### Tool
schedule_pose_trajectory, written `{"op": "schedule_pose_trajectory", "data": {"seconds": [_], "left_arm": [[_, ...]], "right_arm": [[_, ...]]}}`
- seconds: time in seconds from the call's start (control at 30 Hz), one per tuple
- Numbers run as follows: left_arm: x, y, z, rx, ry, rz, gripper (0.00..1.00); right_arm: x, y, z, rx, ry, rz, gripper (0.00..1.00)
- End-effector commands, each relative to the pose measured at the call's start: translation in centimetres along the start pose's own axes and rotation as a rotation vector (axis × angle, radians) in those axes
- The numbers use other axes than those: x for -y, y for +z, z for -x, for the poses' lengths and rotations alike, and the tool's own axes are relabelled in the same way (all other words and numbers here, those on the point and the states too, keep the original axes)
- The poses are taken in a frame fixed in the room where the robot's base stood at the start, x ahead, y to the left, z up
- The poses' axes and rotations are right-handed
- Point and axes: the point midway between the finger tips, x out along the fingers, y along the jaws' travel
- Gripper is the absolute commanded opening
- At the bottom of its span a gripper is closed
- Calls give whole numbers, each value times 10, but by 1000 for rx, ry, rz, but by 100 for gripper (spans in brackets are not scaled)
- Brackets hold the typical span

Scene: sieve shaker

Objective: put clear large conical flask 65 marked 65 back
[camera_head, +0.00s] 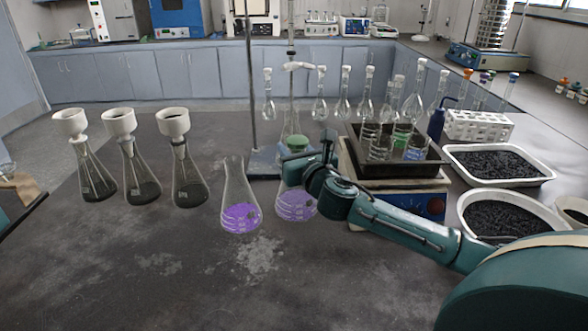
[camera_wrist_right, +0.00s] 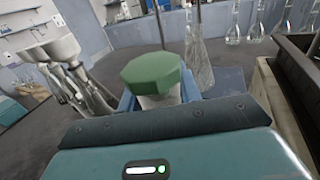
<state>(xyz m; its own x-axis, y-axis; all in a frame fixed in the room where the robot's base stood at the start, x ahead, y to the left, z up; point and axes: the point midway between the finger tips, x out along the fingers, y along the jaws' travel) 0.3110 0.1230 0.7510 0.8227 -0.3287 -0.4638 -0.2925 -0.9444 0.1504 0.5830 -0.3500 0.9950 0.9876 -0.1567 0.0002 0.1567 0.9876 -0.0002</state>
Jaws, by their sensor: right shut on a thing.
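A large clear conical flask (camera_head: 297,204) with purple contents and a green stopper (camera_head: 297,144) is at the middle of the table. My right gripper (camera_head: 303,161) is shut around its neck from the right. In the right wrist view the green stopper (camera_wrist_right: 152,74) sits between the fingers, with the pale neck (camera_wrist_right: 160,101) below it. A second clear flask (camera_head: 240,207), open-topped with purple contents, stands close on its left. The marks are too small to read, and I cannot tell whether the held flask touches the table.
Three funnel-topped flasks (camera_head: 187,185) stand at left. A retort stand (camera_head: 251,90) is behind the held flask. A black tray (camera_head: 420,166) of glassware on a balance is at right, with white trays of black granules (camera_head: 498,164) beyond. The front table is clear.

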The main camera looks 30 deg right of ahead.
Motion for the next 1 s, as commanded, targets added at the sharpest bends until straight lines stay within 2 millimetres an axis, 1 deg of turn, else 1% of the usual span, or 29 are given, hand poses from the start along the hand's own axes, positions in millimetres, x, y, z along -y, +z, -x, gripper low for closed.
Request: {"op": "schedule_pose_trajectory", "data": {"seconds": [0.23,0.47,0.63,0.67,0.9,1.0], "left_arm": [[2,5,-4,-8,1,18,0],[1,1,-2,-16,2,24,0],[2,2,-3,-16,1,24,0],[1,2,-3,-16,1,24,0],[1,3,-3,-13,1,24,0],[1,4,-3,-11,1,24,0]], "right_arm": [[0,-33,0,0,-1,-2,0],[0,-33,0,3,0,0,0],[0,-37,0,2,0,0,0],[0,-38,0,-2,0,0,36],[0,-38,0,-2,0,0,56],[0,-38,0,-2,0,0,56]]}}
